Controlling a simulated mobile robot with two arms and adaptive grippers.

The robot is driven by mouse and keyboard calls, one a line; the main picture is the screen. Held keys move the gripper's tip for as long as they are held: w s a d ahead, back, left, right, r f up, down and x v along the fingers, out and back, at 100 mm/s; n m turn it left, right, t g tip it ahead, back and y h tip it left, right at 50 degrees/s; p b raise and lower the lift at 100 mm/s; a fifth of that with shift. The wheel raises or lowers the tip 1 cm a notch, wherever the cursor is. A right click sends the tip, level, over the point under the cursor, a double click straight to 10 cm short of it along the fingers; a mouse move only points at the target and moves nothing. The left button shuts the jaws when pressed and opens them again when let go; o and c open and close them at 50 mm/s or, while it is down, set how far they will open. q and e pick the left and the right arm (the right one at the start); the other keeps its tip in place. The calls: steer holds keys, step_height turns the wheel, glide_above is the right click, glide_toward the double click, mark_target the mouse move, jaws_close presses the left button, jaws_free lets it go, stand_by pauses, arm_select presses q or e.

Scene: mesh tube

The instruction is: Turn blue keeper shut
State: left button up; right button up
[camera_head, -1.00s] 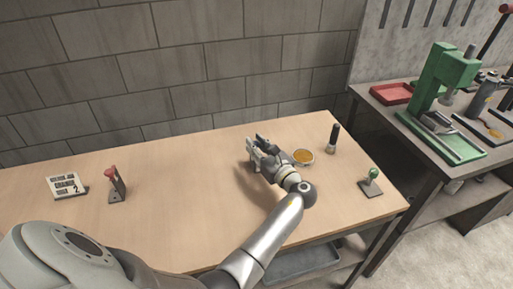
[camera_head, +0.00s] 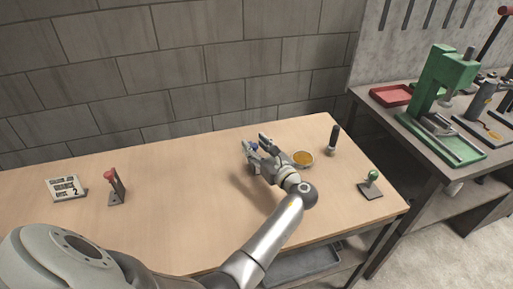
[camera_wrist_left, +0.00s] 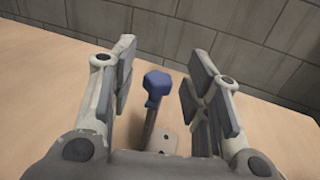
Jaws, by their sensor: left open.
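The blue keeper (camera_wrist_left: 157,83) shows in the left wrist view as a faceted blue knob on a dark upright plate with a light drilled base (camera_wrist_left: 163,140). My left gripper (camera_wrist_left: 160,78) is open, with one finger on each side of the keeper and a visible gap to both. In the head view my left gripper (camera_head: 258,145) hides most of the keeper; only a bit of blue (camera_head: 254,147) shows by the fingers. My right gripper is not in view.
A red-knobbed stand (camera_head: 114,183) and a number sign (camera_head: 66,188) stand on the left of the wooden table (camera_head: 165,215). An amber-filled dish (camera_head: 303,158), a dark-handled tool (camera_head: 334,138) and a green-knobbed stand (camera_head: 372,183) are to the right. The block wall is behind.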

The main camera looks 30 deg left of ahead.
arm_select(q)
step_height(320, 180, up, 10)
steer(key=shift+f, duration=0.2)
stand_by(0.5)
